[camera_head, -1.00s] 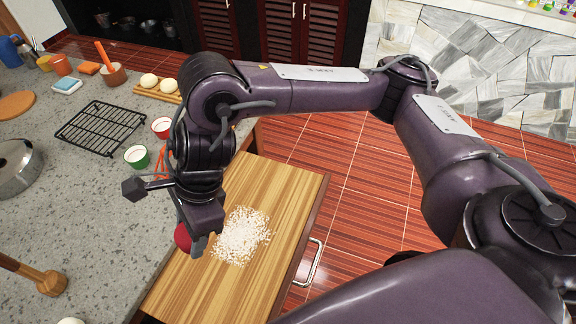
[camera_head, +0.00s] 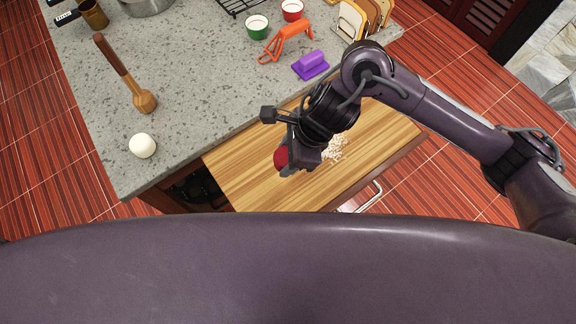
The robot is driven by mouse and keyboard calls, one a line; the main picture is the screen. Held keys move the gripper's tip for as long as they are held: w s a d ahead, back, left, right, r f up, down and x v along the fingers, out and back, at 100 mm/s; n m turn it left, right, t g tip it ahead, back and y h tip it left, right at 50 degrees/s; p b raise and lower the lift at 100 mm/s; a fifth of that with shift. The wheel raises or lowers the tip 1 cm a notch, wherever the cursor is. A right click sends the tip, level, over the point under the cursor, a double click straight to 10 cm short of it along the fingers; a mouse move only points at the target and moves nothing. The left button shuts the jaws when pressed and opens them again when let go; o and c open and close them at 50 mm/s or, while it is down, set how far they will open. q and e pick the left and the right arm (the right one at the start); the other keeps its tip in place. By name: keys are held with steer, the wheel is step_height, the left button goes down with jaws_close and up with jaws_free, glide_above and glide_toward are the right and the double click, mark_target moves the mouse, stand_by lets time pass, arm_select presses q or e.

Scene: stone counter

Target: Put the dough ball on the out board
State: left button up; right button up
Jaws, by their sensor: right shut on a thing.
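A smooth white ball, which looks like the dough ball (camera_head: 142,145), lies on the stone counter near its front left corner. The pull-out wooden board (camera_head: 240,172) is out from the counter, with a patch of white flour (camera_head: 337,150) on it. My right gripper (camera_head: 287,164) is over the board, to the right of the white ball and well apart from it. It is shut on a red rounded thing (camera_head: 281,158), partly hidden by the fingers. I cannot tell whether the red thing touches the board. My left gripper is not in view.
A wooden masher (camera_head: 145,101) lies behind the white ball. A purple-handled tool (camera_head: 311,65), an orange tool (camera_head: 288,40), a green cup (camera_head: 257,27) and a red cup (camera_head: 292,10) stand farther back. The counter's middle is clear. My own body fills the bottom.

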step_height(320, 180, down, 3)
steer(key=shift+r, duration=0.1)
steer(key=shift+f+b, duration=0.3)
steer(key=shift+f, duration=1.65)
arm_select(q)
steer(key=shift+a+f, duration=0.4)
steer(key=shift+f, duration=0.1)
arm_select(e)
steer(key=shift+f, duration=0.2)
steer(key=o, duration=1)
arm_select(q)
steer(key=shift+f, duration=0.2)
arm_select(e)
steer(key=shift+r, duration=0.1)
